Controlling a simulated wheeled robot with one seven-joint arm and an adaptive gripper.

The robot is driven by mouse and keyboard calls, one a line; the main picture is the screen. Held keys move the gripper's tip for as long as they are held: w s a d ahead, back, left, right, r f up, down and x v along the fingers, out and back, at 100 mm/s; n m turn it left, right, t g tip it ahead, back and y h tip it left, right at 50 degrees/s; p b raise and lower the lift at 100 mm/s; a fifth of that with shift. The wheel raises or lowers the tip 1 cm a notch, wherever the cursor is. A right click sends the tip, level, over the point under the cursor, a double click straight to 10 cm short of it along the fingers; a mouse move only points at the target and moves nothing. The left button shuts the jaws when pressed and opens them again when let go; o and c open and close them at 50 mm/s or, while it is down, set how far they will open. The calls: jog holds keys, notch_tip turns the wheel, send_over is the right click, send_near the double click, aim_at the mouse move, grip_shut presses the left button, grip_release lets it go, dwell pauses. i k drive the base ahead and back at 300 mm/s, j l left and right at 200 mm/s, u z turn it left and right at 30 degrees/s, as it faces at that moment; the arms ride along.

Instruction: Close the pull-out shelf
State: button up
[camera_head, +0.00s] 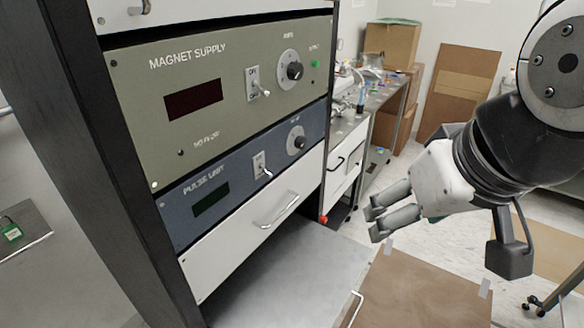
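The pull-out shelf (285,278) is a flat grey surface at the lower middle of the head view. It sticks out from the rack under the white drawer panel. A thin light handle (352,308) shows at its right edge, partly cut off by the bottom of the picture. My gripper (372,222) is at the right, pointing left, with a gap showing between its two grey fingers. It is empty and apart from the shelf, appearing above and right of it. The shelf's near end is out of frame.
The rack's dark post (95,150) stands left. Above the shelf are a magnet supply panel (215,95), a pulse unit panel (240,175) and a white drawer (255,230) with a protruding handle. A flat brown board (420,295) lies right of the shelf. Cardboard boxes (390,45) stand behind.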

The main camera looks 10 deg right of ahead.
aim_at(304, 275)
jog(key=k+l, duration=0.1)
jog(key=k, duration=0.2)
jog(key=k+j+z, duration=0.1)
jog(key=k, duration=0.3)
jog(key=k+j+z, duration=0.15)
jog(key=k+j, duration=0.1)
jog(key=k, duration=0.1)
